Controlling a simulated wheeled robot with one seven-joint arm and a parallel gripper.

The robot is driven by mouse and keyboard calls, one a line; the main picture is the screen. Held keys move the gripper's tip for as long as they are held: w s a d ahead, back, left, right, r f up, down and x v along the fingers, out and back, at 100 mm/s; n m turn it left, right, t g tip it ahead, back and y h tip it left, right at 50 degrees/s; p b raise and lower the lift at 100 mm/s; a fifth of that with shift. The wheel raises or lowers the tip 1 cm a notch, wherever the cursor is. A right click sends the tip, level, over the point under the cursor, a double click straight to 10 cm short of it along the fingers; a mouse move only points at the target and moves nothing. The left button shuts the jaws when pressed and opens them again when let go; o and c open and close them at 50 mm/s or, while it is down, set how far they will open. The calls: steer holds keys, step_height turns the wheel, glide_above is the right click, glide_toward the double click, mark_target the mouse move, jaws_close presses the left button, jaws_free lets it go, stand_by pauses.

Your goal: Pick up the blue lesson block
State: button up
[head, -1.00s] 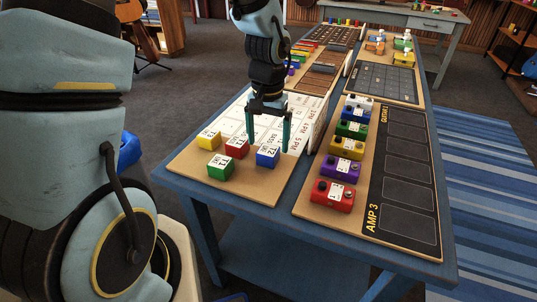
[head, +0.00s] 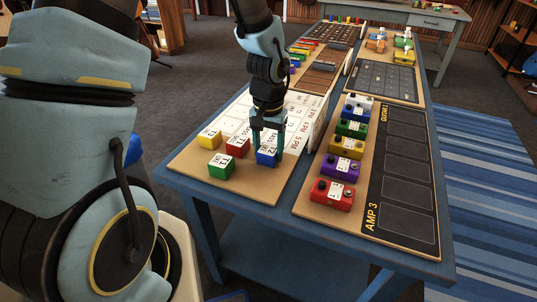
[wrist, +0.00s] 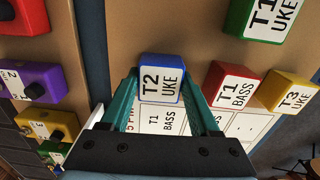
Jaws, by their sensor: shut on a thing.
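The blue lesson block (head: 266,158) stands at the front of the lesson board (head: 230,187), with a white top label. In the wrist view the blue block (wrist: 162,79), labelled T2 UKE, sits between the two teal fingers. My gripper (head: 268,146) is shut on it from above; in the wrist view the gripper (wrist: 163,88) has a finger at each side of the block. The block appears to be still at board level. The finger behind the block is partly hidden in the head view.
Beside it are a red block (head: 237,148), a yellow block (head: 209,139) and a green block (head: 221,166). A white schedule grid (head: 232,113) lies behind them. Several coloured pedals, including a red one (head: 332,194), line the AMP 3 board (head: 400,190) at right.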

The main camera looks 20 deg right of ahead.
steer(key=c, duration=0.7)
steer(key=shift+o, duration=0.2)
